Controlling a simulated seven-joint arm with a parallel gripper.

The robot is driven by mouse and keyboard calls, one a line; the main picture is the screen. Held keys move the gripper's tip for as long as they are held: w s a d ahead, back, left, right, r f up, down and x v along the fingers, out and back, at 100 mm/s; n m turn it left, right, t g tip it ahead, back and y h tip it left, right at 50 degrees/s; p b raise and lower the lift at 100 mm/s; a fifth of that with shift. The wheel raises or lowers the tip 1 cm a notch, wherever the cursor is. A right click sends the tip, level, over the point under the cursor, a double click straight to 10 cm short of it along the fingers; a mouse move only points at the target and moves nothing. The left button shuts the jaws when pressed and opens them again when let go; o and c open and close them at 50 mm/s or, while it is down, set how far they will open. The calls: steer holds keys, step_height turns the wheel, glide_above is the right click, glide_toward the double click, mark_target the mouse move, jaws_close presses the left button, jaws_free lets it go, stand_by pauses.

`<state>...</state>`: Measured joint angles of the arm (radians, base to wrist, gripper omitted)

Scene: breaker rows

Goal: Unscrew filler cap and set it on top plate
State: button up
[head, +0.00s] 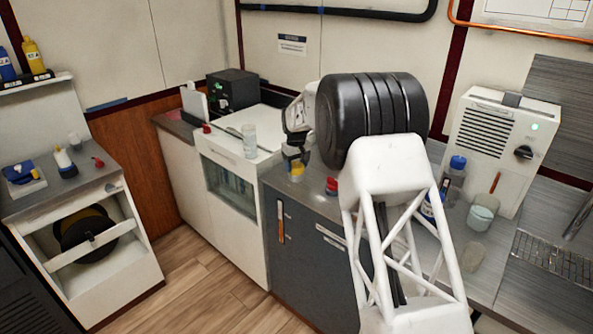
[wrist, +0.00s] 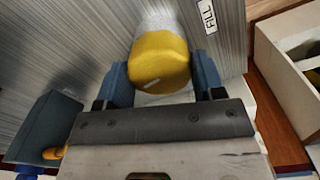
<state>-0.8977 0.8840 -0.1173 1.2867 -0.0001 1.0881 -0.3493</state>
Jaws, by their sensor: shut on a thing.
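The yellow filler cap (wrist: 160,58) sits between the two blue-grey fingers of my gripper (wrist: 162,76) in the wrist view. My gripper is shut on the cap. A pale grey cylindrical neck (wrist: 156,17) shows directly beyond the cap; I cannot tell whether the threads are engaged. A FILL label (wrist: 208,16) lies beside it on the brushed grey surface (wrist: 60,55). In the head view, my gripper (head: 295,158) is low at the left end of the grey counter, with the yellow cap (head: 297,170) just below its fingers.
A red-topped item (head: 332,186) stands right of the cap on the counter. A clear jar (head: 249,141) stands on the white unit to the left. A blue-capped bottle (head: 455,175) and a vented white box (head: 502,145) stand to the right.

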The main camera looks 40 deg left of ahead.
steer(key=n, duration=0.7)
steer(key=shift+n, duration=0.3)
steer(key=n, duration=0.3)
steer(key=shift+n, duration=2.2)
steer(key=o, duration=0.8)
